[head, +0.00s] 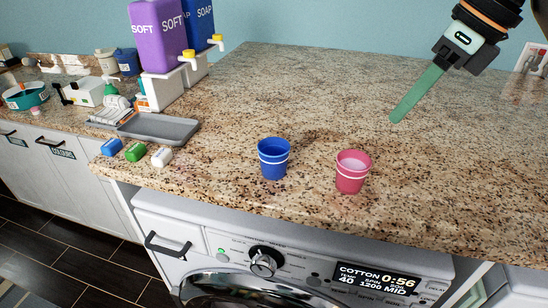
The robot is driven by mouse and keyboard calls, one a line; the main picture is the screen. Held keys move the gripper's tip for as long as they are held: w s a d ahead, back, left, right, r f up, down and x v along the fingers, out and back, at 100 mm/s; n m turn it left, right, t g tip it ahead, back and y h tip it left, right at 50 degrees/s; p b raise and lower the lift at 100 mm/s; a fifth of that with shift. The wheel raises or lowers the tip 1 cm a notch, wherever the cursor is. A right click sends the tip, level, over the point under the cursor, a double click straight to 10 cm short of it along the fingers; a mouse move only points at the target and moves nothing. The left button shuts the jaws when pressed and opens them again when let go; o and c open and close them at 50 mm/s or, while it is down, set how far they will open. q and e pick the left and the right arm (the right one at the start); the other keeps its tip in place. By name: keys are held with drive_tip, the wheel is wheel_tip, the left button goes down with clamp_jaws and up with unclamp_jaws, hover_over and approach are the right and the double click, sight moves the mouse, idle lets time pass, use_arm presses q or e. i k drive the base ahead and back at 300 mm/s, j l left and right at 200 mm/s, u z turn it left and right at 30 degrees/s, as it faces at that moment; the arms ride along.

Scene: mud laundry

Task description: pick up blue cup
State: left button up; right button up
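The blue cup (274,159) stands upright on the speckled stone counter (280,92), near its front edge. It has a white band below the rim. A pink cup (352,172) with a similar white band stands upright just to its right, apart from it. My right gripper (398,118) comes in from the upper right, with a green finger pointing down and left. It is above and to the right of both cups and touches neither. Only one finger outline shows, so its opening cannot be told. My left gripper is not in view.
Purple (159,36) and blue (200,26) dispensers stand behind. A washing machine (290,250) is below the counter. The counter's middle is clear.

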sight(273, 153)
drive_tip(key=i+j, duration=0.1)
drive_tip(key=j, duration=0.35)
drive_tip(key=i+j, duration=0.1)
drive_tip(key=j, duration=0.35)
drive_tip(key=i+j+z, duration=0.1)
drive_tip(key=j, duration=0.35)
